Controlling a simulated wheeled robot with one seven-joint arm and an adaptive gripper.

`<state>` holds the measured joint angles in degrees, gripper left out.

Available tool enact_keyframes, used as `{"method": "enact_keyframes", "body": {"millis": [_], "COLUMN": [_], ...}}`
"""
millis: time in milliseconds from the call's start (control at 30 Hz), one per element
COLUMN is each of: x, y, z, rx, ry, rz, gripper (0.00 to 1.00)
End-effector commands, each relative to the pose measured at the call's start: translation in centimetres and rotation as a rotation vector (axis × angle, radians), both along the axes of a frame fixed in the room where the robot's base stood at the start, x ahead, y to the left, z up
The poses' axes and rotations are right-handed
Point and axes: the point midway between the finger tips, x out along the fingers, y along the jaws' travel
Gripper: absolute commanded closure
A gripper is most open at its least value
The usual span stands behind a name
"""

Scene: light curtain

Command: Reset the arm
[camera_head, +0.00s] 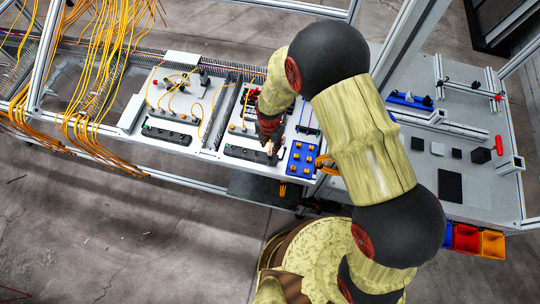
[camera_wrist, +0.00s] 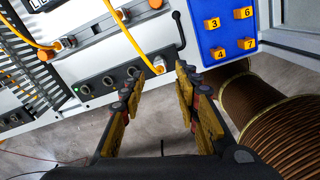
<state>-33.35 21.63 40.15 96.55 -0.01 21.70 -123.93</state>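My gripper (camera_head: 270,147) is at the front edge of the white workbench panel, pointing down, beside the blue numbered board. My arm reaches over the right part of the bench and hides some of it. In the wrist view my gripper (camera_wrist: 158,85) has its two fingers apart with a clear gap between them. Nothing is held; the panel edge and grey floor show between and beyond the fingers. A black connector strip (camera_wrist: 102,83) with round sockets lies just left of the fingers, and a yellow cable end (camera_wrist: 158,68) shows beyond the gap.
The blue board (camera_head: 301,159) with orange numbered blocks is right of my gripper. Yellow cables (camera_head: 100,60) hang at the left. A grey table (camera_head: 470,195) with small parts stands at right, with coloured bins (camera_head: 467,238) at its edge. Open floor (camera_head: 130,240) lies in front.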

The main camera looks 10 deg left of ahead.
Motion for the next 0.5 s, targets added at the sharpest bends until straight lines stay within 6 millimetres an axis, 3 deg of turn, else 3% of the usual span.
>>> {"method": "enact_keyframes", "body": {"millis": [33, 200, 500], "x": [0.0, 0.0, 0.0], "y": [0.0, 0.0, 0.0], "z": [-1.2, -3.4, -6.1], "rx": [0.0, 0.001, 0.0], "ry": [0.0, 0.0, 0.0], "rz": [0.0, 0.002, 0.002], "gripper": [0.68, 0.68, 0.68]}}
